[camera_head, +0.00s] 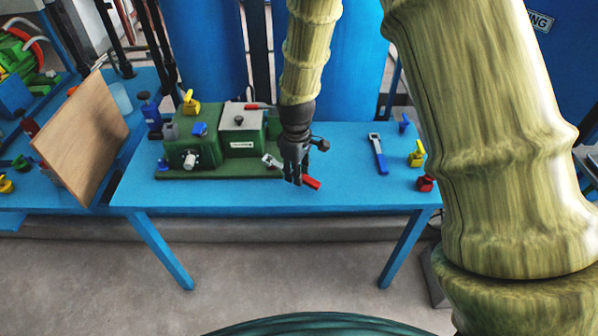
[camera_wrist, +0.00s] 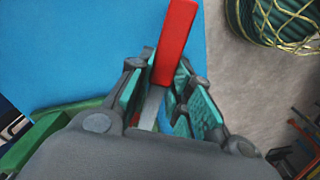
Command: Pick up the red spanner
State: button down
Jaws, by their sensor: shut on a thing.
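The red spanner (camera_head: 311,183) shows in the head view at the front middle of the blue table, with its red handle to the right of my gripper (camera_head: 292,179) and its metal head to the left. In the wrist view the red handle (camera_wrist: 175,45) points up and the grey shank runs down between my gripper's teal finger pads (camera_wrist: 162,100). My gripper is shut on the spanner. The spanner's far end is hidden behind the gripper body in the wrist view. I cannot tell whether it touches the table.
A green machine (camera_head: 215,142) stands on the blue table (camera_head: 340,195) left of my gripper. A blue spanner (camera_head: 378,153) lies to the right, with yellow (camera_head: 416,154) and red (camera_head: 425,183) clamp-like pieces beyond it. A wooden board (camera_head: 80,140) leans at the left.

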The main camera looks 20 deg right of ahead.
jog(key=s+a+r, duration=0.1)
jog(key=s+a, duration=0.6)
jog(key=s, duration=0.4)
jog(key=shift+a+r+b, duration=0.15)
jog(key=shift+a+b, duration=0.25)
jog(key=shift+b, duration=0.05)
jog(key=shift+s, duration=0.2)
